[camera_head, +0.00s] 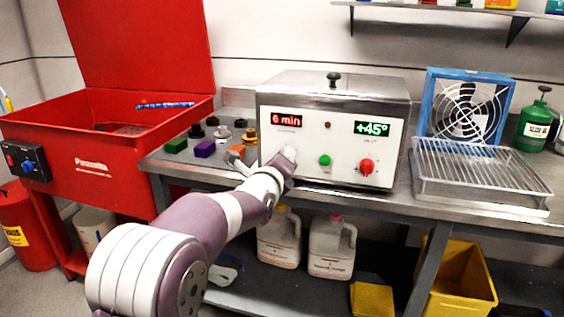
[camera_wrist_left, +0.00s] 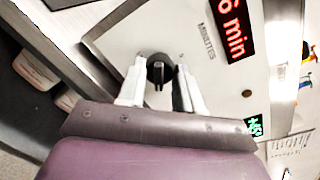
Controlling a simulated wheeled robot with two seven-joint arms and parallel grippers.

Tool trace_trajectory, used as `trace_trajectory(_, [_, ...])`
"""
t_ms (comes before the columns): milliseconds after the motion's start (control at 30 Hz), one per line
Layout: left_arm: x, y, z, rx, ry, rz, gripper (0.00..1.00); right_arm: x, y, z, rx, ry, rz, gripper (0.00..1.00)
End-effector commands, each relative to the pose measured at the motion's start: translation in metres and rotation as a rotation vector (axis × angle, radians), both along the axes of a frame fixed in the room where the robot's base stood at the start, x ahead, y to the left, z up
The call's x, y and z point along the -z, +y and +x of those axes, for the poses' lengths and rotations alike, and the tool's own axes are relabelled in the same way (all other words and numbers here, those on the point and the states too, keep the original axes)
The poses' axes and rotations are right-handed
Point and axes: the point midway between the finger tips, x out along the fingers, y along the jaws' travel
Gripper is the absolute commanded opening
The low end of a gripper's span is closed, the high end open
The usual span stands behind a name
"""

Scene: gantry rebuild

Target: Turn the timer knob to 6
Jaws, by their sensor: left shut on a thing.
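The timer knob (camera_wrist_left: 159,72) is black with a pale pointer line and sits on the white front panel of the metal oven-like unit (camera_head: 333,113). My left gripper (camera_wrist_left: 162,79) is shut on the knob, one finger on each side of it. In the head view my left gripper (camera_head: 284,160) reaches the lower left of the panel and hides the knob. The red timer display (camera_head: 286,120) reads "6 min", and it also shows in the wrist view (camera_wrist_left: 234,29) above the word MINUTES. My right gripper is not in view.
A green button (camera_head: 325,160), a red knob (camera_head: 366,167) and a green "+45°" display (camera_head: 372,128) share the panel. Small coloured blocks and knobs stand left of the unit, beside a red open-lidded tank (camera_head: 100,160). A fan and wire rack (camera_head: 480,172) stand right.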

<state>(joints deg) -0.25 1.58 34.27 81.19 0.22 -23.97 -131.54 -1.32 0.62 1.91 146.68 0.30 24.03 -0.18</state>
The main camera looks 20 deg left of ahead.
Motion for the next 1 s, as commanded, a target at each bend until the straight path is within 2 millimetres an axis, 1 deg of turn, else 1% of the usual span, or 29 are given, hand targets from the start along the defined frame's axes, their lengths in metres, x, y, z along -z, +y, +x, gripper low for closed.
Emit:
trace_trajectory(33, [0.004, -0.001, 0.0, 0.001, 0.008, 0.001, 0.04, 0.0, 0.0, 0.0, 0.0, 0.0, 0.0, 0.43])
trace_trajectory(267, [0.004, 0.0, 0.0, 0.001, 0.008, 0.0, 0.04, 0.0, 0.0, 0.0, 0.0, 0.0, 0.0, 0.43])
trace_trajectory(300, [0.004, 0.0, 0.0, 0.001, 0.008, 0.0, 0.45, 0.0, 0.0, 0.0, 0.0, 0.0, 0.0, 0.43])
trace_trajectory(333, [0.004, 0.0, 0.0, 0.001, 0.008, -0.001, 0.54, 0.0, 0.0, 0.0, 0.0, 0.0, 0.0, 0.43])
trace_trajectory(367, [0.003, 0.0, 0.0, 0.0, 0.007, -0.001, 0.6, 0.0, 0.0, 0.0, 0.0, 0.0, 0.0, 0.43])
trace_trajectory(633, [0.001, 0.0, 0.0, 0.0, 0.003, -0.001, 0.6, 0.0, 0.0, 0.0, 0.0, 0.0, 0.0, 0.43])
trace_trajectory(767, [0.0, 0.0, -0.01, 0.0, 0.003, -0.001, 0.6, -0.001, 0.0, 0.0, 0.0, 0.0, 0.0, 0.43])
trace_trajectory(867, [-0.002, 0.0, -0.029, 0.0, 0.001, -0.001, 0.6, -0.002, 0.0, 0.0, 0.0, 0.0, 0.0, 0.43])
trace_trajectory(1000, [-0.005, 0.0, -0.071, 0.001, 0.002, -0.001, 0.6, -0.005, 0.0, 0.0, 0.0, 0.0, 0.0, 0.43])
